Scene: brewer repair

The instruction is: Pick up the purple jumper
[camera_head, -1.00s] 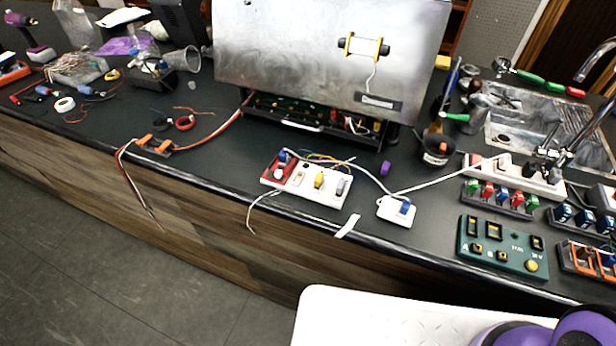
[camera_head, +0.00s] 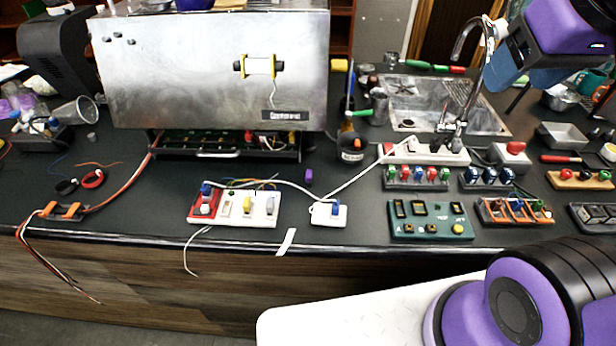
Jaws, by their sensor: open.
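The purple jumper (camera_head: 309,176) is a small purple block. It lies on the dark bench top, in front of the right end of the steel brewer and behind the small white switch block. Nothing touches it. My gripper (camera_head: 496,80) hangs at the upper right, in front of the sink, far to the right of the jumper. It is open, and no object shows in it. Its fingertips are hard to make out.
The steel brewer (camera_head: 215,75) stands behind the jumper. A white-and-red switch board (camera_head: 233,208) and a small white switch block (camera_head: 328,215) with a white cable lie in front. A dark cup (camera_head: 351,148) of tools and a power strip (camera_head: 425,153) stand to the right.

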